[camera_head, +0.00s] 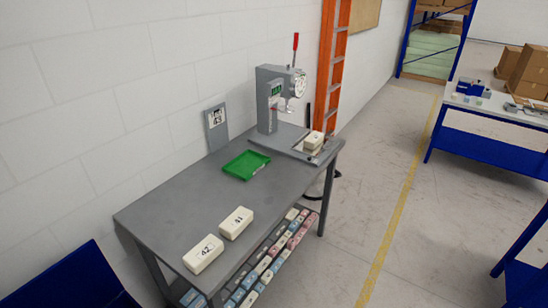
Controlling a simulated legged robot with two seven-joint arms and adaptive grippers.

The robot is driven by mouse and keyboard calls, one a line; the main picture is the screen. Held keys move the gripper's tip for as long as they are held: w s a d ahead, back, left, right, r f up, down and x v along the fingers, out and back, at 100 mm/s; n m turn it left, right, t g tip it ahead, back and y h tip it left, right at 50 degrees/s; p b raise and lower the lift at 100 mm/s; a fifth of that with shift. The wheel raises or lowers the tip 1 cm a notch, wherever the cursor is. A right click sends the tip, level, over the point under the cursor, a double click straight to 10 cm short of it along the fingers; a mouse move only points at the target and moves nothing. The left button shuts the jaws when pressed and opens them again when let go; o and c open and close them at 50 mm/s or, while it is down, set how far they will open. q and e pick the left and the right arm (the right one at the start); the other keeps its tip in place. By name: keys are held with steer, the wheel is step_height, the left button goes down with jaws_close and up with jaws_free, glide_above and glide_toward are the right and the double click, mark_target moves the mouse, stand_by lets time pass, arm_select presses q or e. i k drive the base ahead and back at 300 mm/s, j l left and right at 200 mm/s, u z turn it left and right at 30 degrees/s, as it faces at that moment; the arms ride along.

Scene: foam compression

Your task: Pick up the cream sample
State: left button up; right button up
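Two cream samples lie on the grey table (178,205) near its front edge. One cream block, marked like 42 (203,254), is nearest the corner. Another cream block, marked like 41 (236,222), lies just behind it to the right. A further cream block (313,141) sits at the far right on the base of the grey press (268,100), which has a dial and a red-tipped lever. Neither of my grippers is in view.
A green tray (246,165) lies mid-table, and a marked grey plate (216,128) stands by the wall. Several coloured blocks fill the lower shelf (268,262). An orange ladder (333,65) stands behind the press. Open floor (370,190) lies to the right, before a blue-framed table (490,140).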

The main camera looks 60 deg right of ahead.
mark_target(313, 140)
steer(key=z, duration=2.15)
steer(key=i+l+u, duration=0.15)
steer(key=l, duration=0.3)
steer(key=i+l+u, duration=0.2)
steer(key=l, duration=0.3)
steer(key=l+u, duration=0.15)
steer(key=l, duration=0.35)
steer(key=i+l+u, duration=0.15)
steer(key=l, duration=0.35)
steer(key=k, duration=0.05)
